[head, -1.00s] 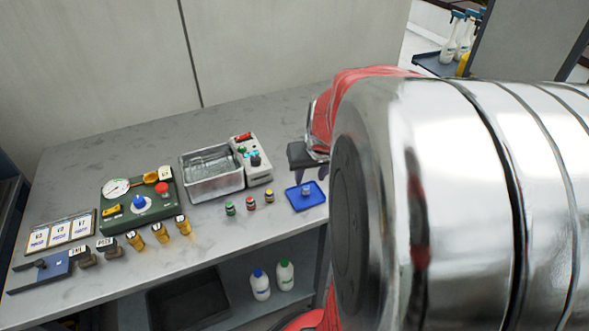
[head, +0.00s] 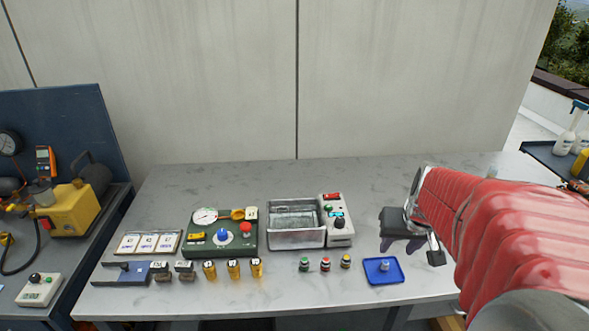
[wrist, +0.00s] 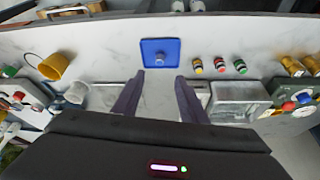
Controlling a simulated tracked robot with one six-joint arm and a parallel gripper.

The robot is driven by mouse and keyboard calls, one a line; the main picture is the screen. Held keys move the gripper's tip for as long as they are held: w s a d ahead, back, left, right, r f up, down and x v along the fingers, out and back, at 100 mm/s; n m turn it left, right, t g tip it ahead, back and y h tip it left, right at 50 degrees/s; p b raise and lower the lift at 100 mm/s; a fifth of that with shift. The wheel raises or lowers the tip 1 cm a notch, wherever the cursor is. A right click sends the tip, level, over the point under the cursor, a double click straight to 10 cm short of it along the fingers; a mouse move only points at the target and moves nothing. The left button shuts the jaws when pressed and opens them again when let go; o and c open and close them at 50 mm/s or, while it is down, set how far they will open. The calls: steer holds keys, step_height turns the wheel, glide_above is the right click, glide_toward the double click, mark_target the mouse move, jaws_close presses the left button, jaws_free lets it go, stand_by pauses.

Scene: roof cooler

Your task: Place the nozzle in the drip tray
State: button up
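A blue tray (head: 391,277) lies near the front edge of the bench, right of centre; it also shows in the wrist view (wrist: 150,46). A small grey piece (head: 384,266) stands on it; it looks like a nozzle, but is too small to be sure. Three brass pieces (head: 233,269) with marked tops stand upright near the front, left of centre. My gripper (wrist: 160,80) is open, its two dark fingers apart with nothing between them. In the head view my gripper (head: 402,246) hangs just behind and right of the tray, apart from it.
A green gauge panel (head: 195,244) stands further left. Bare bench lies at the back.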

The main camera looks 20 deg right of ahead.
steer(key=s+a+r+n, duration=0.2)
steer(key=a, duration=0.6)
steer(key=s+a+r+n+t+y, duration=0.1)
steer(key=a+r, duration=0.1)
steer(key=a, duration=0.6)
steer(key=s+a+r+n+y, duration=0.1)
steer(key=s+a+n, duration=0.1)
steer(key=a, duration=0.7)
steer(key=shift+s+r+n+t, duration=0.3)
steer(key=shift+r, duration=0.1)
